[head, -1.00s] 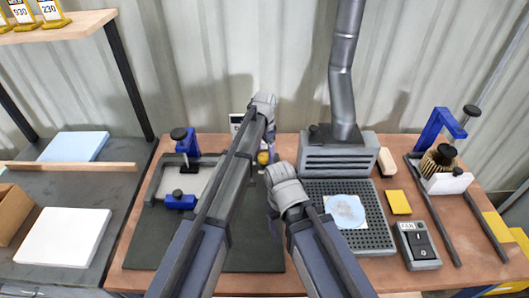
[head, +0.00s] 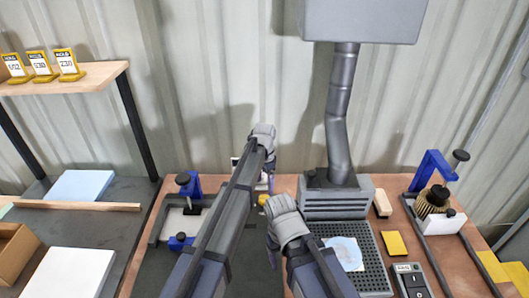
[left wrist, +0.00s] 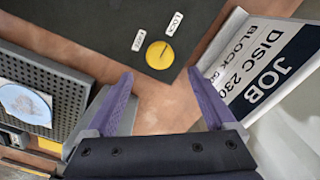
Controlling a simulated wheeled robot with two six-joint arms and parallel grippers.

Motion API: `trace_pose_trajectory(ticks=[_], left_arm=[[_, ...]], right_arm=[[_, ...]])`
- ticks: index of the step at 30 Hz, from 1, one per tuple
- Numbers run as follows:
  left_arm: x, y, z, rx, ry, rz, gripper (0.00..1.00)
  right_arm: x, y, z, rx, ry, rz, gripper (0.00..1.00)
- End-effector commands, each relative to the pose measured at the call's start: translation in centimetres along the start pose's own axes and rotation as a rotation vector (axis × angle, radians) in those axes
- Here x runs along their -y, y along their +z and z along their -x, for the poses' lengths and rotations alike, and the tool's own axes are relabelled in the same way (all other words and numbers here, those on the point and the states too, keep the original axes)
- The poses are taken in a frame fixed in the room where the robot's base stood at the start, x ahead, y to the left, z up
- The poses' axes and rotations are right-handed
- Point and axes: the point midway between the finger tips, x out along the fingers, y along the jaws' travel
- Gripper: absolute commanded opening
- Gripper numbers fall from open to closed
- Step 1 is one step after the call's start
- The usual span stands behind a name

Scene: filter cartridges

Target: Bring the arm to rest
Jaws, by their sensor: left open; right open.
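My left gripper (head: 268,183) points down at the back of the bench, in front of the job card (head: 236,163), and is partly hidden by its own arm. In the left wrist view its two purple fingers (left wrist: 160,100) are apart with nothing between them. Below them are bare brown bench top, a dark mat corner with a yellow knob (left wrist: 160,55) and the printed card (left wrist: 275,70). My right gripper (head: 271,258) is lower in the head view, mostly hidden under its own wrist. I see nothing held in it.
A fume extractor (head: 335,202) with a perforated plate and pale blue disc (head: 347,252) stands right of my arms. A blue clamp fixture (head: 187,190) is at left.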

Motion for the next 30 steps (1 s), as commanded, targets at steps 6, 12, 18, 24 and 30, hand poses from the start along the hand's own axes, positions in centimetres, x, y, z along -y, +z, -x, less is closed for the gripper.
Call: trace_pose_trajectory(ticks=[6, 12, 18, 24, 30], left_arm=[[-1.1, 3.5, 0.0, -0.004, -0.004, 0.088, 0.89], [-4.8, 14.2, 0.0, -0.024, -0.018, 0.426, 0.89], [-7.5, 20.6, 0.0, -0.042, -0.027, 0.676, 0.89], [-10.4, 25.5, 0.0, -0.055, -0.032, 0.871, 0.89], [-12.8, 27.6, 0.1, -0.056, -0.036, 0.98, 0.89]], right_arm=[[0.0, 0.0, 0.0, 0.0, 0.0, 0.0, 0.74], [0.0, 0.0, 0.0, 0.0, 0.0, 0.0, 0.74], [0.0, 0.0, 0.0, 0.0, 0.0, 0.0, 0.74], [0.0, 0.0, 0.0, 0.0, 0.0, 0.0, 0.74], [0.0, 0.0, 0.0, 0.0, 0.0, 0.0, 0.74]])
